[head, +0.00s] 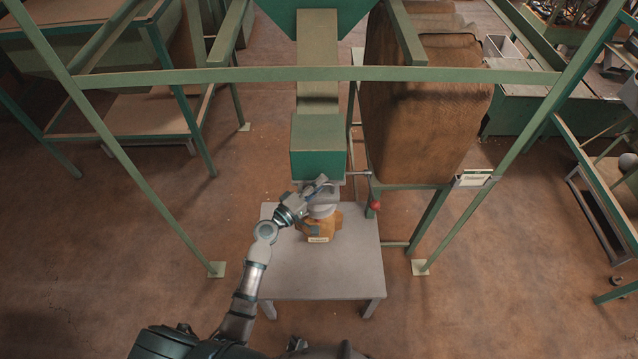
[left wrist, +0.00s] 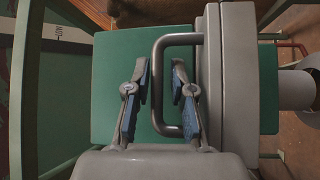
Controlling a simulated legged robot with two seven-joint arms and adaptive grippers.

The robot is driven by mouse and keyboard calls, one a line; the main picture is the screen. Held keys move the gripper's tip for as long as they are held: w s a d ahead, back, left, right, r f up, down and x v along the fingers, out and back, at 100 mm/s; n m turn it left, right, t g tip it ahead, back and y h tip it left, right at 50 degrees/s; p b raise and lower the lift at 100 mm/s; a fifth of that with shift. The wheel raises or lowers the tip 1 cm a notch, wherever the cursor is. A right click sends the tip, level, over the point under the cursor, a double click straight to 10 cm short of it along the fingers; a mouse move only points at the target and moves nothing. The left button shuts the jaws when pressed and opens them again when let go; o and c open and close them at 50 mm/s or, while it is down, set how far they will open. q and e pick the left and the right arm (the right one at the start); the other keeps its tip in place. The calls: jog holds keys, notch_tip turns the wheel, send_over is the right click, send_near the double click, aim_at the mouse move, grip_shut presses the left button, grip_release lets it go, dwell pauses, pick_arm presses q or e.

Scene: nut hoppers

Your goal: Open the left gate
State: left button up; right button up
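The gate's grey plate (left wrist: 238,120) lies against the green chute box (left wrist: 110,100) in the left wrist view. A dark metal U-shaped handle (left wrist: 158,105) stands out from the plate. My left gripper (left wrist: 159,64) is open, with its blue-padded fingers on either side of the handle's long bar and a small gap on each side. In the head view my left gripper (head: 319,186) is at the lower front of the green chute box (head: 318,150) and hides much of the gate. My right gripper is not in view.
An orange-brown bag (head: 318,228) stands under the chute's grey spout (head: 322,210) on a grey table (head: 355,262). A metal rod (head: 357,173) and a red knob (head: 375,205) are to the right. A green frame bar (head: 300,74) crosses above.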

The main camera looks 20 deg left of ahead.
pick_arm(q)
jog(key=shift+f, duration=0.1)
grip_shut()
jog(key=s+d, duration=0.2)
jog(key=s, duration=0.7)
jog(key=shift+s+d, duration=0.2)
jog(key=shift+d, duration=0.15)
jog(key=shift+f, duration=0.1)
jog(key=shift+c, duration=0.5)
grip_release()
jog(key=shift+o, duration=0.5)
jog(key=shift+w, duration=0.1)
jog(key=shift+a, duration=0.1)
